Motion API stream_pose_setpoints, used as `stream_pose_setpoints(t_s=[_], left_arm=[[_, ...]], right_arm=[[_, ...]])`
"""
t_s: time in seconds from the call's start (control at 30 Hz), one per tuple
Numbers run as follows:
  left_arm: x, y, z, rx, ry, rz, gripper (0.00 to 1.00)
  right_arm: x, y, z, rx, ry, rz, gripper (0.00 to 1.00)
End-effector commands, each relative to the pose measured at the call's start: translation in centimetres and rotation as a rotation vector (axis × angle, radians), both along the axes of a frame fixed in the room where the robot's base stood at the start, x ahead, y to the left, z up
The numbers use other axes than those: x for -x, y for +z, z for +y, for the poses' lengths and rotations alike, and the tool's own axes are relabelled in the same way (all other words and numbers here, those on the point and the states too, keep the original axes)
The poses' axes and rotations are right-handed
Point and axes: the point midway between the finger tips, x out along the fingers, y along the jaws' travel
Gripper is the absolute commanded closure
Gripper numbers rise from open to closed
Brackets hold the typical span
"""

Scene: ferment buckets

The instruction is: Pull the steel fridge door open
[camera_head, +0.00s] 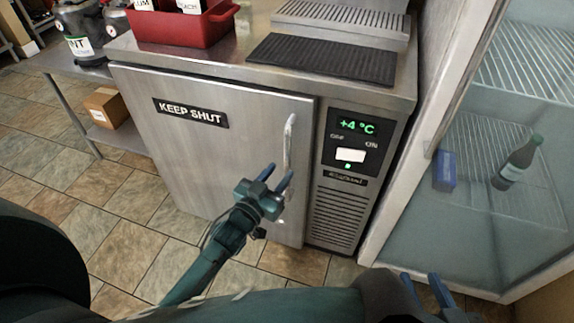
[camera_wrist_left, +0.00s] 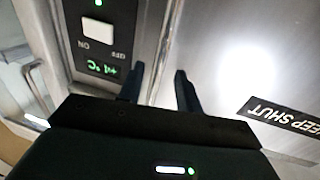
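The steel fridge door (camera_head: 215,150) carries a "KEEP SHUT" label and looks closed against its cabinet. It also shows in the wrist view (camera_wrist_left: 215,50). Its pale vertical handle (camera_head: 290,140) is near the door's right edge. My left gripper (camera_head: 277,179) is in front of the handle's lower part, and its blue fingers are apart. In the wrist view the left fingers (camera_wrist_left: 158,84) stand open with a gap between them. My right gripper (camera_head: 425,287) is at the bottom right, fingers apart and empty, away from the door.
A control panel (camera_head: 352,150) reading +4 °C is right of the door. A red bin (camera_head: 185,28) and a black mat (camera_head: 322,59) are on top. A glass-fronted cooler (camera_head: 470,220) stands at right. A side table with a cardboard box (camera_head: 107,106) is at left. Tiled floor in front is open.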

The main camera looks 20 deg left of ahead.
Motion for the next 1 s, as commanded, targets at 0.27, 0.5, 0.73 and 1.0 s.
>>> stream_pose_setpoints(t_s=[0.27,0.5,0.73,1.0], left_arm=[[-4.0,-0.1,-1.0,-0.001,0.0,0.0,0.65],[-4.8,0.0,-1.2,0.001,0.0,0.001,0.65],[-4.7,0.0,-1.2,0.0,0.0,0.001,0.7],[-4.7,0.0,-1.1,0.0,0.0,0.001,0.92]], right_arm=[[-0.2,-1.0,0.3,0.022,0.015,0.003,0.64],[-0.3,-1.1,0.3,0.026,0.017,0.002,0.64],[-0.3,-1.1,0.4,0.025,0.018,0.002,0.64],[-0.3,-1.1,0.4,0.024,0.019,0.003,0.64]])
